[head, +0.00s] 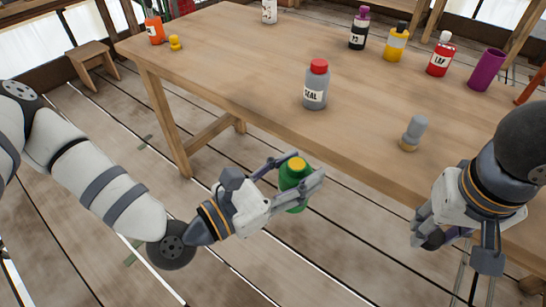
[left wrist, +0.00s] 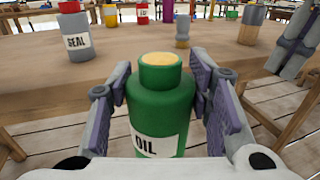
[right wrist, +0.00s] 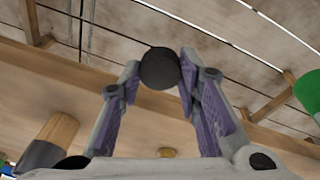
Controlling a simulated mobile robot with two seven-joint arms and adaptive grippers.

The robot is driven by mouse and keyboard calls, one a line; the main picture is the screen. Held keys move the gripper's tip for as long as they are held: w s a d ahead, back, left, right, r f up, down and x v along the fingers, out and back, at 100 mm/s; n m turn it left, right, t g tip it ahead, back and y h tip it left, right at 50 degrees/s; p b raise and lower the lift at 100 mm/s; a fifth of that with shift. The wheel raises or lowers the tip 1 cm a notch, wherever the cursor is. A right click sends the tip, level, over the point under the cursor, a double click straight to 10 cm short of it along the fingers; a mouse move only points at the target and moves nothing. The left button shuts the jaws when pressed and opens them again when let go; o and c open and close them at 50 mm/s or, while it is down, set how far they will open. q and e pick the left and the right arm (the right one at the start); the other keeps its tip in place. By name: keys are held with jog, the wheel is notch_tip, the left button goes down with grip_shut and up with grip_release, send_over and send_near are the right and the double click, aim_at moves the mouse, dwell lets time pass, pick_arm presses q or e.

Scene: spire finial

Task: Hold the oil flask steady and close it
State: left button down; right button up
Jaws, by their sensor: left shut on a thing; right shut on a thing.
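The green oil flask (head: 296,192) stands roughly upright in my left gripper (head: 297,180), clear of the table's near edge. In the left wrist view the flask (left wrist: 162,105) shows a white OIL label between both fingers. Its neck has a flat, pale yellow top face, with no separate cap on it. My right gripper (head: 436,240) is over the table's right front edge, apart from the flask. In the right wrist view its fingers are shut on a small black round piece (right wrist: 160,68), perhaps the cap. The flask (right wrist: 308,92) shows at the right edge there.
Several bottles, including a red one (head: 440,57), and a purple cup (head: 486,70) stand further back. Floor lies open below the flask.

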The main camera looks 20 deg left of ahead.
dwell(0.3)
jog(key=w+a+r, duration=0.3)
jog(key=w+a, duration=0.1)
notch_tip(320, 180, up, 9)
jog(key=n+y, duration=0.2)
jog(key=n, duration=0.3)
send_over(298, 163)
jog(key=shift+s+r, duration=0.1)
jog(key=shift+s, duration=0.15)
jog(key=shift+d, duration=0.1)
jog(key=shift+f, duration=2.05)
jog(key=shift+f, duration=0.85)
